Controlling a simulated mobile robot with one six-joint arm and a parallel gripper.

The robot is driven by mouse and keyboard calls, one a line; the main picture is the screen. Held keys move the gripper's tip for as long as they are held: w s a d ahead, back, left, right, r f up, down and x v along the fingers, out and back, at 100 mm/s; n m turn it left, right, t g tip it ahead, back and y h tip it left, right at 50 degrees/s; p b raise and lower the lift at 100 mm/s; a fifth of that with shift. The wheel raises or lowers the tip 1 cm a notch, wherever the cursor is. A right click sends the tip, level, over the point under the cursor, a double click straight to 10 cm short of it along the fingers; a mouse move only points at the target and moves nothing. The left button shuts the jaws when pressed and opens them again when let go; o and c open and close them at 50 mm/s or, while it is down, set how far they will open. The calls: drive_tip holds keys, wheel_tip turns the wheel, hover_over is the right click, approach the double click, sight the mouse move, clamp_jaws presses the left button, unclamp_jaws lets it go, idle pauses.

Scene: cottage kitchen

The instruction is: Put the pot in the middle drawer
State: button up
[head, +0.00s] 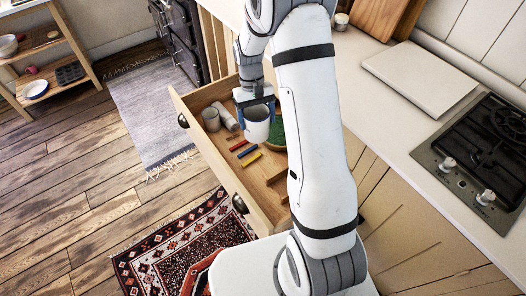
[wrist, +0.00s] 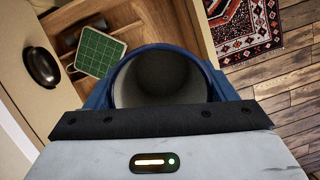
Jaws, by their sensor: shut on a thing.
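My gripper (head: 255,97) has blue fingers and is shut on the pot (head: 257,127), a pale, open-topped cylinder. The gripper and pot are over the open wooden drawer (head: 262,192). I cannot tell whether the pot touches the drawer floor. In the wrist view the blue fingers flank the pot (wrist: 160,97), and its open mouth and dark inside face the camera. The drawer's floor also shows in that view (wrist: 170,22). The drawer's place in the stack cannot be made out; my arm hides part of it.
In the drawer are a grey cup (head: 211,119), a pale cylinder (head: 227,118), red, blue and yellow sticks (head: 251,158), and a green item (head: 278,132) partly behind the pot. A hob (head: 480,150) sits on the counter at right. A patterned rug (head: 185,245) lies below.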

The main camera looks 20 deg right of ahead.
drive_tip(key=s+f+n+b, duration=0.1)
drive_tip(key=s+f+b, duration=0.1)
drive_tip(key=f+b, duration=0.6)
drive_tip(key=s+f+n+b, duration=0.1)
drive_tip(key=s+f+b, duration=0.2)
drive_tip(key=f+b, duration=0.6)
drive_tip(key=s+f+n+b, duration=0.1)
drive_tip(key=s+f+b, duration=0.2)
drive_tip(key=f+b, duration=0.5)
wheel_tip(320, 180, down, 12)
drive_tip(key=shift+a+f+h, duration=0.15)
drive_tip(key=shift+f+h, duration=0.1)
drive_tip(key=shift+h, duration=0.15)
drive_tip(key=shift+f+b, duration=0.15)
drive_tip(key=shift+b, duration=0.2)
drive_tip(key=o, duration=1)
drive_tip(key=shift+s, duration=0.1)
